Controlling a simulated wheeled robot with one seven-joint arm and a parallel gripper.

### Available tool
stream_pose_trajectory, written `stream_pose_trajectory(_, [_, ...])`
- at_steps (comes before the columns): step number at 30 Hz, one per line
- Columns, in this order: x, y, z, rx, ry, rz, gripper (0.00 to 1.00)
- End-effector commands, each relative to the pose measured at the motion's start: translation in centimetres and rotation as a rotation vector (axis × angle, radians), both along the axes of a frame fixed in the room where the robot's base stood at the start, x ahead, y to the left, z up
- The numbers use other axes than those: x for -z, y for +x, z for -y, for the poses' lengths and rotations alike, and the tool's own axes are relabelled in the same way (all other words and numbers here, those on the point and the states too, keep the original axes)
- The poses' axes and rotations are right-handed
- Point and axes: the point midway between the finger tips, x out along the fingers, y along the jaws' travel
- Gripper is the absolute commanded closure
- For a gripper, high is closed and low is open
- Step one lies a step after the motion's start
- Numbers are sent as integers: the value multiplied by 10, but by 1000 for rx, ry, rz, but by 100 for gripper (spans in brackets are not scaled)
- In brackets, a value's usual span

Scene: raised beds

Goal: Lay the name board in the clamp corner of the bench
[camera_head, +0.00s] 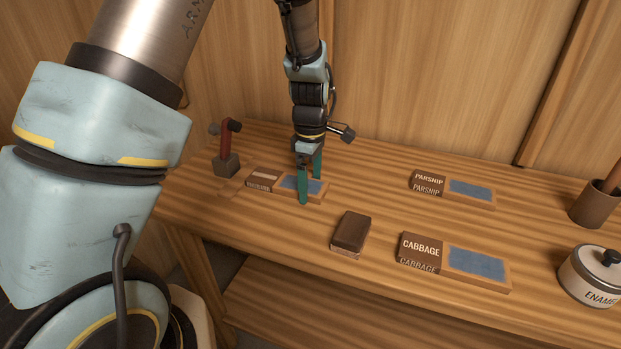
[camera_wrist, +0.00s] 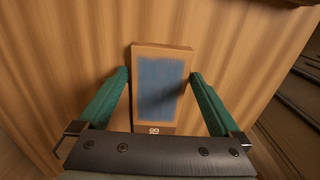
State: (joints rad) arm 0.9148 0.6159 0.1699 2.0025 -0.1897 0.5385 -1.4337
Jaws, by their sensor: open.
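A name board (camera_head: 262,180) with a brown lettered block and a blue panel lies on the bench (camera_head: 380,205) at the left; its lettering is too small to read. Just left of it are a clamp with a red lever (camera_head: 228,148) and a low pale wooden strip (camera_head: 231,188). I cannot tell whether board and strip touch. My gripper (camera_head: 310,190) points down over the blue panel with its green fingers open. In the wrist view, the board (camera_wrist: 160,90) lies between the spread fingers (camera_wrist: 163,100), with a visible gap on each side.
A PARSNIP board (camera_head: 470,190) lies at the back right and a CABBAGE board (camera_head: 478,264) at the front right. A dark brown block (camera_head: 350,232) sits near the front edge. An enamel pot (camera_head: 590,278) and a brown cup (camera_head: 592,208) stand at the right.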

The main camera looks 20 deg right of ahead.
Motion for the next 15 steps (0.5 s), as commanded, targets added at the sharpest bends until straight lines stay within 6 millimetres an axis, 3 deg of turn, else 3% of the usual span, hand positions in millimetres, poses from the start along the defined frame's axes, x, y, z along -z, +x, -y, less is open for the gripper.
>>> stream_pose_trajectory(5, [-19, 1, 1, 1, -3, 4, 0])
stream_pose_trajectory(15, [-89, 1, 1, 2, -4, 4, 0])
